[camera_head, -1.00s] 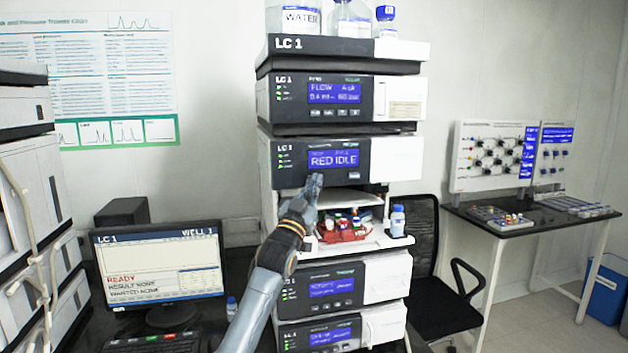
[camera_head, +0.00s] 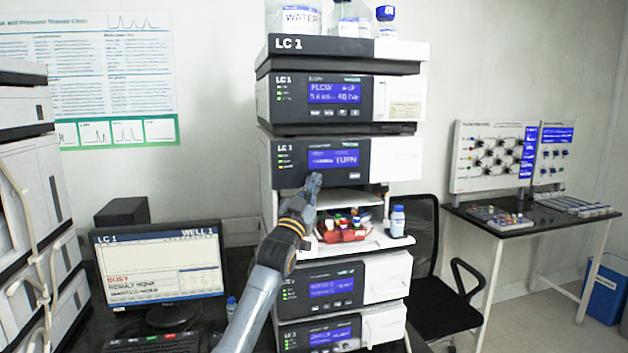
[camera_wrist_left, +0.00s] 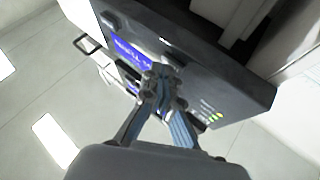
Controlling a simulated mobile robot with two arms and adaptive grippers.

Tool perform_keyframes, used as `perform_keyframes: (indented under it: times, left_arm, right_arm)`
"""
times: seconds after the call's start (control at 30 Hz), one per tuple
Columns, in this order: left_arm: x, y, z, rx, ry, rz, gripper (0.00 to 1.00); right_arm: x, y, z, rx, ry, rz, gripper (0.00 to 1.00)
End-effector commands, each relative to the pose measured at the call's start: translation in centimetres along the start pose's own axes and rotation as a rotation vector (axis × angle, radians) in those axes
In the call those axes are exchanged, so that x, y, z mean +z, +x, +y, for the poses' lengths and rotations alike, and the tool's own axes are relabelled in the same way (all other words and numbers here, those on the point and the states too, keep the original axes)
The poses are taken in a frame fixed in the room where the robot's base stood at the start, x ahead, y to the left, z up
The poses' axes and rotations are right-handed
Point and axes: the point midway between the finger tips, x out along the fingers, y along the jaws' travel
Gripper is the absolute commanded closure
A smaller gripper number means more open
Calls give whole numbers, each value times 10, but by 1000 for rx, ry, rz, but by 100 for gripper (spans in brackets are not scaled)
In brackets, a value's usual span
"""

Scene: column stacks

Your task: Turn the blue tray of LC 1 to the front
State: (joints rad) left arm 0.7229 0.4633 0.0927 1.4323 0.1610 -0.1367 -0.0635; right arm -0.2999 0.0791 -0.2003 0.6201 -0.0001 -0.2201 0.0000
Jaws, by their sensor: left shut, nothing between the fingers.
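The LC 1 stack (camera_head: 340,45) stands in the middle of the head view. Its module with the screen (camera_head: 333,158) now shows a line ending in "TURN". Below it is an open bay with a red tray (camera_head: 343,232) holding vials with coloured caps. Some blue caps show there, but I cannot make out a blue tray. My left gripper (camera_head: 313,184) is shut and empty, its tips at the lower edge of that module's front. In the left wrist view the shut fingers (camera_wrist_left: 160,75) are close to the module front (camera_wrist_left: 185,75); contact is unclear. My right gripper is not in view.
A small blue-labelled bottle (camera_head: 397,221) stands at the right of the bay's shelf. Bottles (camera_head: 350,18) stand on top of the stack. A monitor (camera_head: 160,265) reads "BUSY" at the left. A chair (camera_head: 440,300) and side table (camera_head: 535,225) are to the right.

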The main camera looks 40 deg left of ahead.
Motion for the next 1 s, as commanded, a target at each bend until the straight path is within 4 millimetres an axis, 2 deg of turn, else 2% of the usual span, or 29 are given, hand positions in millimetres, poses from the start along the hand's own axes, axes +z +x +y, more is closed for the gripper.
perform_keyframes:
  times: [0.3,0.67,1.0]
  left_arm:
    - [-6,-11,8,0,-1,-1,100]
    - [-8,-12,9,0,0,-1,100]
    - [-25,-35,26,1,-2,0,100]
  right_arm:
    - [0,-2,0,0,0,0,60]
    - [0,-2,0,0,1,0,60]
    - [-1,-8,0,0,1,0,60]
